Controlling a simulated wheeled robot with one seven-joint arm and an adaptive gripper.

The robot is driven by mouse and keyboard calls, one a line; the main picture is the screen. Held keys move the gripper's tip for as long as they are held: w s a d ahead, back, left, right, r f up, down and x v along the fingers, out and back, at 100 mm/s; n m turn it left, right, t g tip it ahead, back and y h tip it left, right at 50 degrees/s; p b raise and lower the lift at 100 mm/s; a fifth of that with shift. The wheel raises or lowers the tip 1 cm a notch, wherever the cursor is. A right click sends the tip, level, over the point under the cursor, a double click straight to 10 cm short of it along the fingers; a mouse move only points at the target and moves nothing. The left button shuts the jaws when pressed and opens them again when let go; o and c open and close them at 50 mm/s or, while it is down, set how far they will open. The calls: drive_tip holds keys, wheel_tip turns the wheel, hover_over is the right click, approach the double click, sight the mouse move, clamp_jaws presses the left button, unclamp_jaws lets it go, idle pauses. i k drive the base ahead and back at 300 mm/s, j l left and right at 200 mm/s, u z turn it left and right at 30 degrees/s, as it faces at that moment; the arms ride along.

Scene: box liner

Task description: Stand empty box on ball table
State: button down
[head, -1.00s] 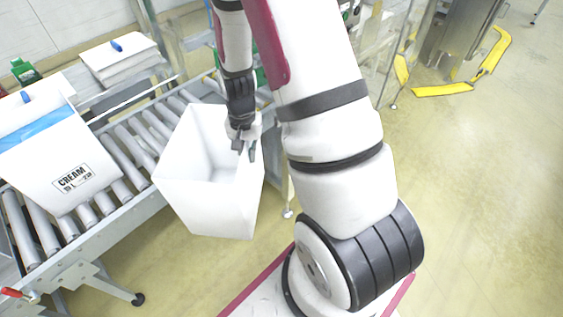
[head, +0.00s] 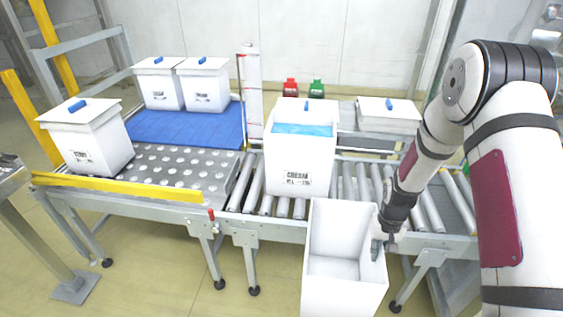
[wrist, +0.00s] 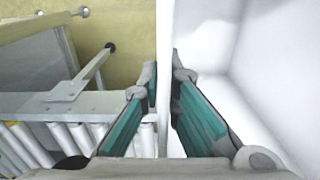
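The empty white open-topped box (head: 345,268) hangs in front of the roller conveyor in the head view, its inside bare. My gripper (head: 384,246) is shut on its right wall. In the wrist view my gripper (wrist: 164,78) has one teal finger on each side of the white wall (wrist: 164,110), and the box's inside is on the right. The ball table (head: 205,165) is a grey plate studded with metal balls, left of the rollers. A lidded white box (head: 95,140) stands at its left end; the middle of the plate is bare.
A CREAM-labelled box (head: 300,165) with a blue-lined top stands on the rollers (head: 350,188). A yellow rail (head: 120,187) edges the ball table's front. Two lidded boxes (head: 205,88) stand on the blue surface (head: 190,128) behind. A white post (head: 252,95) stands between.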

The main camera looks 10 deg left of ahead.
sight(185, 171)
drive_tip(key=j, duration=0.6)
drive_tip(key=j+u, duration=0.15)
drive_tip(key=j, duration=1.05)
drive_tip(key=j+u, duration=0.1)
drive_tip(key=j, duration=0.5)
drive_tip(key=i+j+u, duration=0.1)
drive_tip(key=j, duration=0.5)
drive_tip(key=i+j, duration=0.1)
drive_tip(key=j, duration=0.5)
drive_tip(key=j+u, duration=0.1)
drive_tip(key=j, duration=0.5)
drive_tip(key=i+j+u, duration=0.1)
drive_tip(key=j, duration=0.45)
drive_tip(key=i, duration=0.05)
